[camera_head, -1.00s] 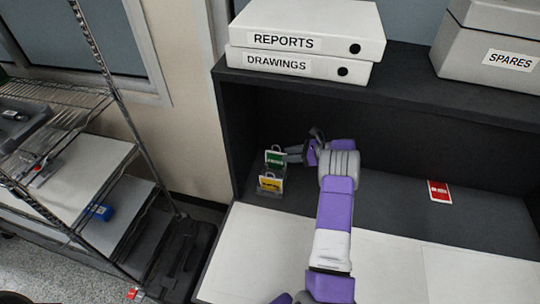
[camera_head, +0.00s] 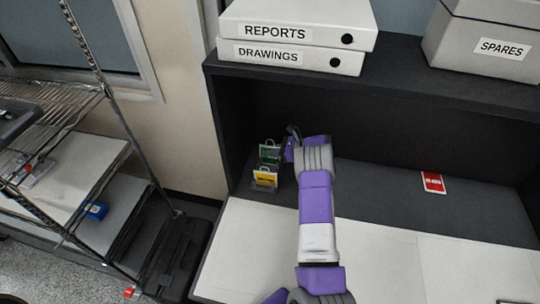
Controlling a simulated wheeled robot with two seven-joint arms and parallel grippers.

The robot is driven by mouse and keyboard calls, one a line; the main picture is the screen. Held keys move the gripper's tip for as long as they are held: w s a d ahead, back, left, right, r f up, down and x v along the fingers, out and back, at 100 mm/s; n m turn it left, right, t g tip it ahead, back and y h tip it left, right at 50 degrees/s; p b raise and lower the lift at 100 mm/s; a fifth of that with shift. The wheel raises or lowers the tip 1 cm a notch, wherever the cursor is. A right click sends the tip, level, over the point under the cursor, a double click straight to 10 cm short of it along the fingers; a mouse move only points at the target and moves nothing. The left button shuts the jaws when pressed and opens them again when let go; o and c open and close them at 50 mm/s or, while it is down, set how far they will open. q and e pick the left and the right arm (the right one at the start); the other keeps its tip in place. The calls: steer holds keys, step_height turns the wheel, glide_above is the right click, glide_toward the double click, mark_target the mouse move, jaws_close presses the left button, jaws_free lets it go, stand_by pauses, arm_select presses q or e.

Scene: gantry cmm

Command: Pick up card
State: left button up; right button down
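A red card (camera_head: 433,182) with a white band lies flat on the dark shelf surface at the right. My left gripper is not in view.
White REPORTS and DRAWINGS binders (camera_head: 297,40) and a SPARES box (camera_head: 478,50) sit on the shelf top above. A wire rack (camera_head: 75,150) stands at the left. The white worktop (camera_head: 390,255) in front is largely clear.

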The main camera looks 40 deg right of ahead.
steer(key=shift+r, duration=0.15)
step_height(320, 180, up, 10)
steer(key=shift+f+p, duration=0.1)
steer(key=shift+p, duration=0.75)
stand_by(0.4)
